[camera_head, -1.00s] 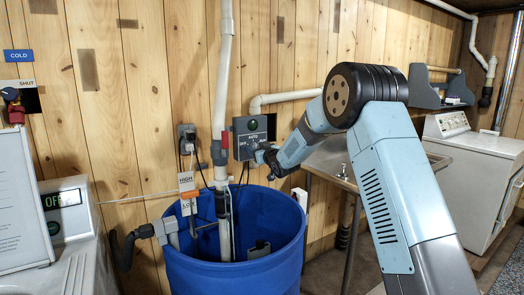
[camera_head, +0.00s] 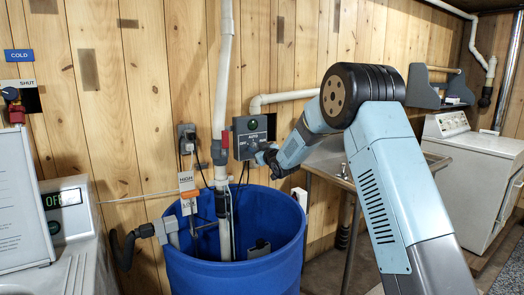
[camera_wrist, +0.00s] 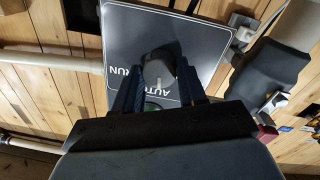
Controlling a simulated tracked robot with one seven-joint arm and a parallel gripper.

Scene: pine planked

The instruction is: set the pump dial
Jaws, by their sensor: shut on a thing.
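The pump control box (camera_head: 241,150) is dark grey and hangs on the plank wall, with a green lamp (camera_head: 252,125) near its top and the word AUTO under it. My gripper (camera_head: 266,157) is at the lower part of its face. In the wrist view the box's face plate (camera_wrist: 205,50) appears upside down. There my gripper (camera_wrist: 160,78) is shut on the dark dial (camera_wrist: 158,52), one finger on each side. A pale mark shows on the dial. Lettering beside it, partly hidden by the fingers, includes RUN. The dial's exact setting is hard to tell.
A blue barrel (camera_head: 235,275) with white pipes stands below the box. A red-handled valve (camera_head: 220,152) is on the pipe just left of the box. A steel sink (camera_head: 330,160) is behind my arm. White machines stand at far left and right.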

